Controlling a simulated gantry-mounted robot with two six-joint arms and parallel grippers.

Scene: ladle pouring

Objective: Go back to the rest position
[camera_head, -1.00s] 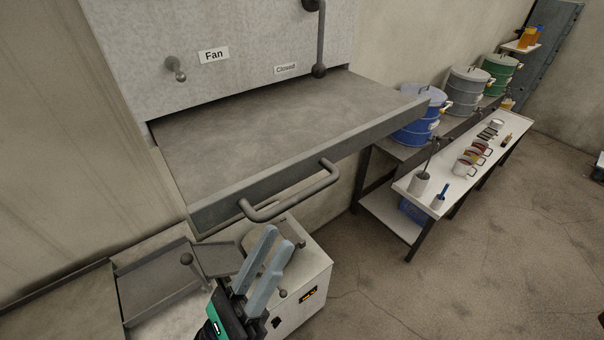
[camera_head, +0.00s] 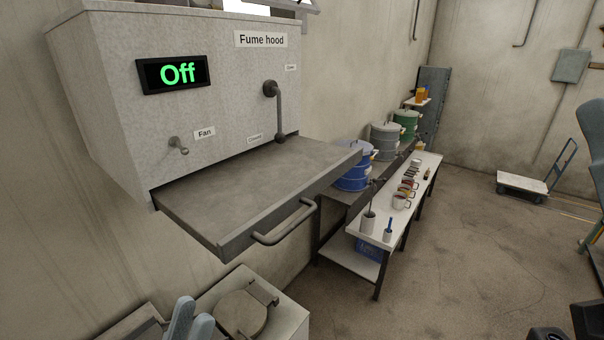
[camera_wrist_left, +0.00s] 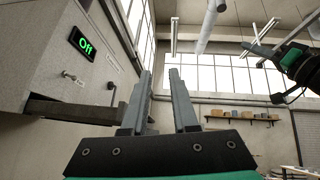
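My left gripper (camera_head: 191,316) shows at the bottom left of the head view, only its two blue-grey fingers in frame. In the left wrist view its two fingers (camera_wrist_left: 160,72) point upward and stand apart with nothing between them. It is in front of the fume hood and below its shelf, touching nothing that I can see. My right arm's dark and green wrist end (camera_wrist_left: 297,62) shows at the upper right of the left wrist view.
The fume hood (camera_head: 110,110), its display reading Off, has a grey shelf (camera_head: 250,185) jutting out with a bar handle (camera_head: 287,225). A white box with a round lid (camera_head: 240,312) stands below. A bench (camera_head: 372,238) with cups and drums is beyond. The floor at right is largely open.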

